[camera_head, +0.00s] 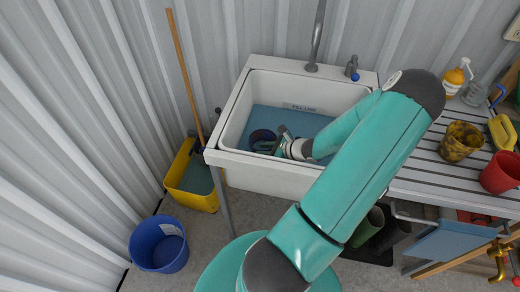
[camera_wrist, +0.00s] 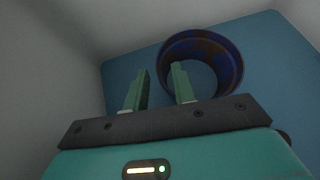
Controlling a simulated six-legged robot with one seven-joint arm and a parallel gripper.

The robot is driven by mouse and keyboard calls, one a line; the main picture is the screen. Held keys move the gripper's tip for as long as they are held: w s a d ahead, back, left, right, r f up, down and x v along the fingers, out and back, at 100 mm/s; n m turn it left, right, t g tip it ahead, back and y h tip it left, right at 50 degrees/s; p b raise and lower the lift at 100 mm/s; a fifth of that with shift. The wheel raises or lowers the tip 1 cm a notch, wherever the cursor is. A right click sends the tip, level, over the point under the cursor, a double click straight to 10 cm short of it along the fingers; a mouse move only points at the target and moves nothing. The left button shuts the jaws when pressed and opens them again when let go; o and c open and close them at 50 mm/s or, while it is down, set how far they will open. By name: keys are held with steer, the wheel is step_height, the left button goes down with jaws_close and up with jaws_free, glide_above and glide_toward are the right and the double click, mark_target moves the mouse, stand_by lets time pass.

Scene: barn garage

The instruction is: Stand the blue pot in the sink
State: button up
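The blue pot (camera_head: 262,139), dark blue with brownish patches inside, is in the white sink (camera_head: 233,125), at the left of its blue bottom. In the wrist view the pot (camera_wrist: 228,65) shows as a round rim with its opening towards the camera; it looks upright. My gripper (camera_head: 283,140) is down in the sink, just right of the pot.
A tap (camera_head: 316,40) stands behind the sink. A yellow bucket (camera_head: 193,180) and a blue bucket (camera_head: 158,244) are on the floor at left. The slatted bench (camera_head: 445,178) at right holds a stained yellow pot (camera_head: 460,142), a red pot (camera_head: 500,173) and bottles.

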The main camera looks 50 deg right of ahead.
steer(key=v, duration=0.9)
steer(key=shift+s, duration=0.2)
steer(key=shift+w+r, duration=0.1)
steer(key=shift+r, duration=0.05)
